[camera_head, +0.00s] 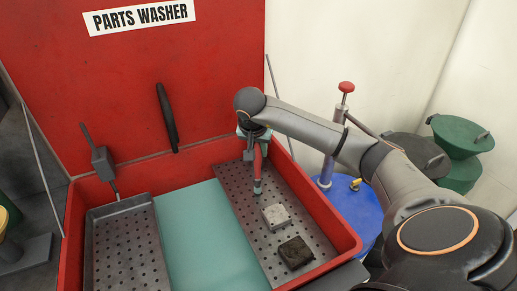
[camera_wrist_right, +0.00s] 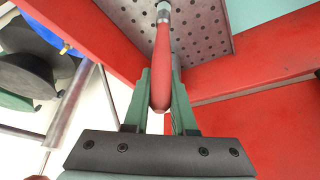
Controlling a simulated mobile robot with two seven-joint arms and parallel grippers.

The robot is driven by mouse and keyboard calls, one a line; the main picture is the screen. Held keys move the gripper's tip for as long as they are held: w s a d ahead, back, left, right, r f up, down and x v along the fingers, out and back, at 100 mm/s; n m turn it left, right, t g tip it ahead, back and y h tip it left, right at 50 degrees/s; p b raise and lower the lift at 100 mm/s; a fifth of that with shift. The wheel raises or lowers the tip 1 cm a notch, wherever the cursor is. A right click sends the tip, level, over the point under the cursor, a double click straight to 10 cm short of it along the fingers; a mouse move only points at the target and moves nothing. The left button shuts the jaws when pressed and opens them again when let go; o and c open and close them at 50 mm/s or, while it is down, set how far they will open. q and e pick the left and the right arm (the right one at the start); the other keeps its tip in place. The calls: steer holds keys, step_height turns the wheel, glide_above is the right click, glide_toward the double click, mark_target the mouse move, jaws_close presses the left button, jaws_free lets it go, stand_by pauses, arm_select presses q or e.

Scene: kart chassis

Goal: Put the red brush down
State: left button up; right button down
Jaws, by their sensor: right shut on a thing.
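The red brush (camera_head: 257,170) is in my right gripper (camera_head: 256,148), over the perforated metal shelf at the right side of the red parts washer. It hangs roughly upright with its tip low, near the shelf's back part; I cannot tell whether the tip touches. In the right wrist view, the red handle (camera_wrist_right: 161,62) lies between the two green fingers of my right gripper (camera_wrist_right: 160,85), which are shut on it. A metal collar shows at its far end, over the perforated plate. My left gripper is in neither view.
The perforated shelf (camera_head: 235,187) holds a light grey block (camera_head: 276,216) and a dark block (camera_head: 295,252) towards the front. The red washer wall (camera_head: 318,210) borders it. A teal basin floor (camera_head: 205,235) lies left of the shelf. A blue drum (camera_head: 350,205) stands outside, right.

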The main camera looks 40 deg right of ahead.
steer(key=shift+f, duration=0.15)
steer(key=c, duration=0.7)
jaws_free()
steer(key=shift+c, duration=0.2)
steer(key=v, duration=1.2)
steer(key=shift+r+p, duration=0.25)
steer(key=shift+p, duration=0.15)
